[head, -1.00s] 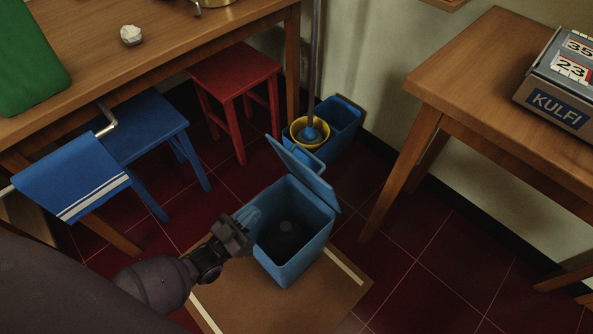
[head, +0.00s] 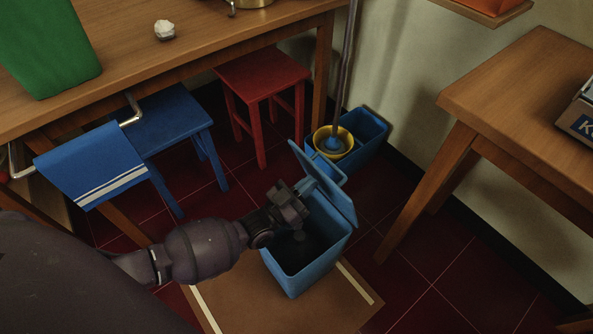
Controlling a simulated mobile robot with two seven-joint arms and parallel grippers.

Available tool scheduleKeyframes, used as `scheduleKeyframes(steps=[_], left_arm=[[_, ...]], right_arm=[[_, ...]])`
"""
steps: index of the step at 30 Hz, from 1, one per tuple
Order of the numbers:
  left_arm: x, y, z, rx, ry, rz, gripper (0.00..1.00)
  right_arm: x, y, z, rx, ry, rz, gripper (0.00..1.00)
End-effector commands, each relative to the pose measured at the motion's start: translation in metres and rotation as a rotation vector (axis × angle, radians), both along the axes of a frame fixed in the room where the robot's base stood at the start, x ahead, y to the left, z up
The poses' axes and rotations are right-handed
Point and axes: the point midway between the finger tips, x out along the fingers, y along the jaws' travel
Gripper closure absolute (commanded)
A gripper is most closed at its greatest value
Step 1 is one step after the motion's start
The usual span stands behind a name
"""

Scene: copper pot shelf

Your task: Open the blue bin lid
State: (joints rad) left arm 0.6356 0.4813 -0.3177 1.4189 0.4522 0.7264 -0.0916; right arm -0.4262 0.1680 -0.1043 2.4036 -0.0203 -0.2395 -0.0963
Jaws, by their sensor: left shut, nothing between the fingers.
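The blue bin (head: 318,268) stands on a brown mat on the floor, and its dark inside shows. Its blue lid (head: 328,186) is raised, standing up at the bin's far side. My left gripper (head: 296,196) is shut and empty, at the bin's upper left rim and close to the lid's left edge. I cannot tell if it touches the lid. The gripper and wrist hide the bin's left rim. My right gripper is not in view.
The brown mat (head: 240,306) lies under the bin. Behind are a blue mop bucket (head: 368,130) with a yellow wringer, a red stool (head: 262,72) and a blue stool (head: 178,124). A wooden table (head: 500,90) stands right; dark red floor between is clear.

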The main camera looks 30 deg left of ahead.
Motion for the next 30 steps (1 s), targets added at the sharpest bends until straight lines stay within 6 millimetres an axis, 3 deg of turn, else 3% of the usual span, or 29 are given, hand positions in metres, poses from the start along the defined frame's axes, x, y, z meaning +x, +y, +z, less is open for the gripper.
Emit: scheduleKeyframes(steps=[17,30], left_arm=[[0.010,-0.003,0.005,0.002,0.002,0.000,1.00],[0.060,-0.021,0.033,0.081,0.201,0.001,1.00]], right_arm=[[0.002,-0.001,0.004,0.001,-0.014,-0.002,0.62],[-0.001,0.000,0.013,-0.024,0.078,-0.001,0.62]])
